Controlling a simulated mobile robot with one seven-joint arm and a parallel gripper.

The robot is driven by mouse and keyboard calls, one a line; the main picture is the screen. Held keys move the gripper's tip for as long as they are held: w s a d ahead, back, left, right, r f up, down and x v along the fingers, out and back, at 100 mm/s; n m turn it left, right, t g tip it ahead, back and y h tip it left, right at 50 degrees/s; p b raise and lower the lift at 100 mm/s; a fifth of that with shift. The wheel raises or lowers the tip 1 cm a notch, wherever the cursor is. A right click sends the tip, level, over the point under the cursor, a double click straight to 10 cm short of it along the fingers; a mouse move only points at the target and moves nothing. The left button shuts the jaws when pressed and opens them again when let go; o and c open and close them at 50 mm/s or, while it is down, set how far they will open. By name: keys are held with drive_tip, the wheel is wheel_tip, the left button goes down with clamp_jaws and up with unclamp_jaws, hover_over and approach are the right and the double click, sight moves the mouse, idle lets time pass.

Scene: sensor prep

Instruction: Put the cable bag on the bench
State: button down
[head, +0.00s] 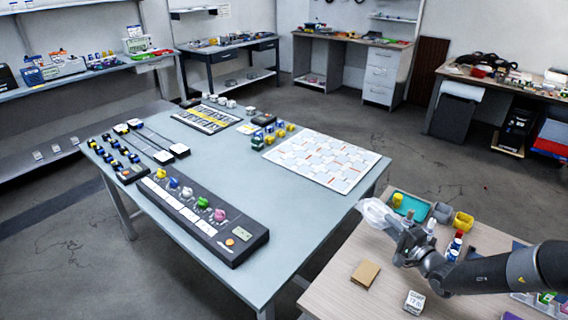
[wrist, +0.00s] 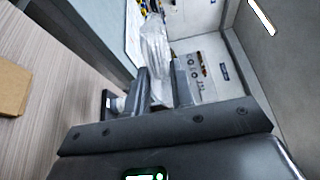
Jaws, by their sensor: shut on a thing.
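The cable bag is a clear, crinkled plastic bag (head: 378,213); what is inside it cannot be made out. My gripper (head: 405,233) is shut on it and holds it above the far left part of a wood-topped table (head: 330,284). In the wrist view the bag (wrist: 155,48) stands out from between the fingers of my gripper (wrist: 150,90). A large grey-topped bench (head: 280,217) stands to the left of my gripper, apart from the bag. Its front right surface is bare.
The bench carries a long dark control box (head: 220,244), a white grid board (head: 322,160) and small parts at the back. On the wood-topped table are a brown box (head: 365,273), a white labelled cube (head: 414,302), yellow bins (head: 463,221) and bottles. A gap separates both tables.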

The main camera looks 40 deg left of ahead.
drive_tip(key=s+a+r+n+g+y, duration=0.15)
drive_tip(key=s+a+n+g, duration=0.25)
drive_tip(key=a+g, duration=0.55)
drive_tip(key=t, duration=0.3)
hover_over(312, 234)
wheel_tip(312, 234, down, 8)
drive_tip(key=shift+s+r, duration=0.1)
drive_tip(key=shift+r, duration=0.15)
drive_tip(key=shift+f, duration=1.95)
drive_tip(key=shift+f, duration=0.55)
drive_tip(key=c, duration=1.2)
unclamp_jaws()
drive_tip(key=shift+f, duration=0.1)
drive_tip(key=shift+c, duration=0.2)
